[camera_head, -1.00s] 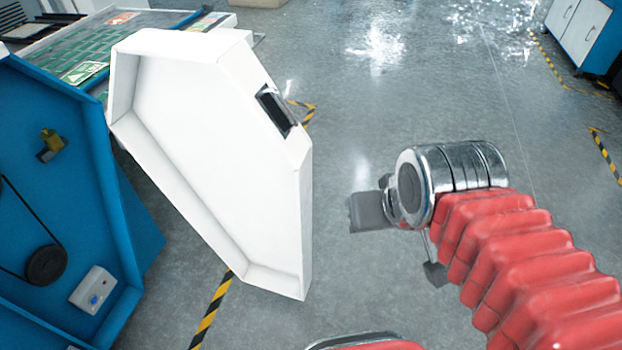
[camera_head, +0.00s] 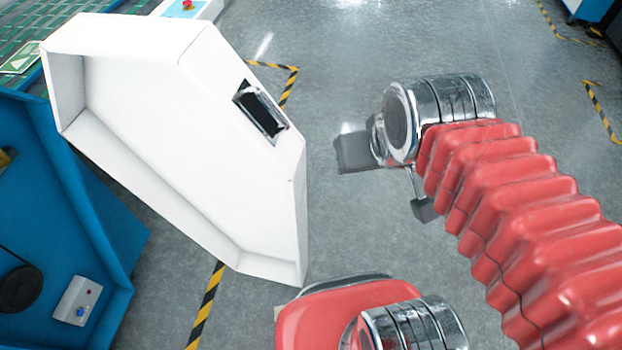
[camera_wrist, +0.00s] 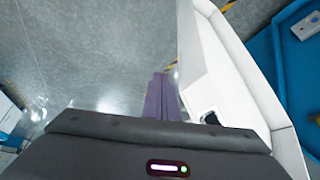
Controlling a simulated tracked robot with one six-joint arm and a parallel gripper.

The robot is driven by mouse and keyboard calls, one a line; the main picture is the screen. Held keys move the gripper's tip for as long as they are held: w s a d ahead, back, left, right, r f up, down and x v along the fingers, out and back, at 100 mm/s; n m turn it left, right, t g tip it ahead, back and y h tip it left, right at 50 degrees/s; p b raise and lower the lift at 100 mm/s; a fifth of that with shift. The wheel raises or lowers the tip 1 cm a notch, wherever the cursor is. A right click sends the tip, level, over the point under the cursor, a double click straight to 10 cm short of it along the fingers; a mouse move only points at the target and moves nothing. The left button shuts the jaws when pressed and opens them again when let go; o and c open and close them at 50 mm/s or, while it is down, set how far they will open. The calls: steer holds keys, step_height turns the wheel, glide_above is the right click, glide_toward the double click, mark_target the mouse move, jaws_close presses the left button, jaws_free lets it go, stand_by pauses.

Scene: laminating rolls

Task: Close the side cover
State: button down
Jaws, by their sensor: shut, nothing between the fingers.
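The side cover (camera_head: 170,140) is a white, shallow, many-sided panel. It stands open, swung out from the blue machine (camera_head: 60,190), with its hollow inner face toward the head camera. A dark handle recess (camera_head: 260,112) sits near its right edge; it also shows in the wrist view (camera_wrist: 210,118). My gripper (camera_wrist: 160,88) has its purple fingers together and empty. In the wrist view it is left of the cover (camera_wrist: 232,80). In the head view only a grey part of the hand shows, right of the cover with floor visible between them.
A control box (camera_head: 77,300) and a dark pulley (camera_head: 20,288) sit inside the blue machine. A green-patterned table (camera_head: 25,40) is behind at the left. Yellow-black tape (camera_head: 207,305) marks the floor. Open floor lies beyond my arm.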

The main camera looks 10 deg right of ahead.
stand_by(0.4)
steer(key=w+f+g+y, duration=0.85)
steer(key=w+f, duration=0.45)
steer(key=f, duration=0.2)
steer(key=w+d+f+t+y, duration=0.2)
steer(key=f+y, duration=0.1)
steer(key=f, duration=0.2)
steer(key=w+d+f+m+t+y, duration=0.1)
steer(key=w+d+f+t+y, duration=0.1)
steer(key=f, duration=0.4)
steer(key=w+d+f+m+t+y, duration=0.1)
steer(key=w+d+f+t+y, duration=0.1)
steer(key=f, duration=0.4)
steer(key=shift+w+d+f+y, duration=0.2)
steer(key=shift+d+y, duration=0.3)
steer(key=shift+y, duration=0.65)
steer(key=shift+a, duration=0.1)
